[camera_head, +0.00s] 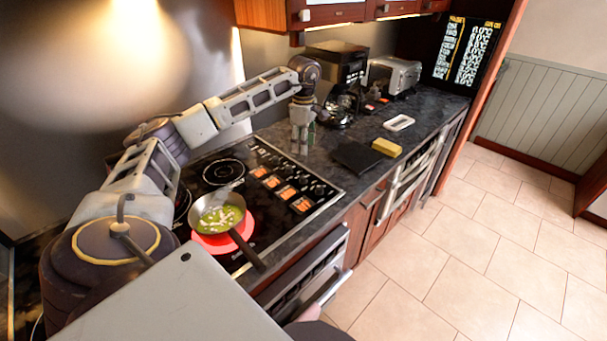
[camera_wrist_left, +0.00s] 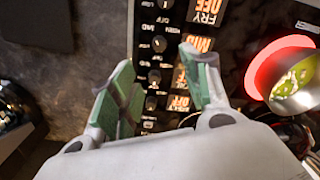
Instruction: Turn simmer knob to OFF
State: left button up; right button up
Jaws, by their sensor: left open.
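The cooktop control panel (camera_head: 290,190) carries a row of dark knobs beside lit orange displays. In the left wrist view, one knob (camera_wrist_left: 159,43) is beside a display reading MID (camera_wrist_left: 200,45), and another display reads FRY OFF (camera_wrist_left: 207,12). Another knob (camera_wrist_left: 154,76) shows between the fingers in the picture. Which knob is the simmer one I cannot tell; the lower labels are partly hidden or unreadable. My left gripper (camera_head: 302,144) is open and points down by the far end of the panel. Its green-padded fingers (camera_wrist_left: 160,70) show no grip on a knob. My right gripper is out of view.
A pan (camera_head: 219,212) with green food sits on a glowing red burner (camera_head: 213,241), its handle toward the counter front. A black board (camera_head: 354,157), yellow block (camera_head: 387,147), coffee maker (camera_head: 341,107) and toaster (camera_head: 394,74) stand beyond the cooktop.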

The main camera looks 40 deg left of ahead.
aim_at(303, 177)
pick_arm(q)
notch_tip(303, 177, down, 12)
jog(key=shift+a+f+p, duration=0.1)
jog(key=shift+f+p, duration=0.15)
jog(key=shift+p, duration=0.55)
jog(key=shift+f, duration=0.75)
jog(key=shift+c, duration=0.5)
jog(key=c, duration=0.9)
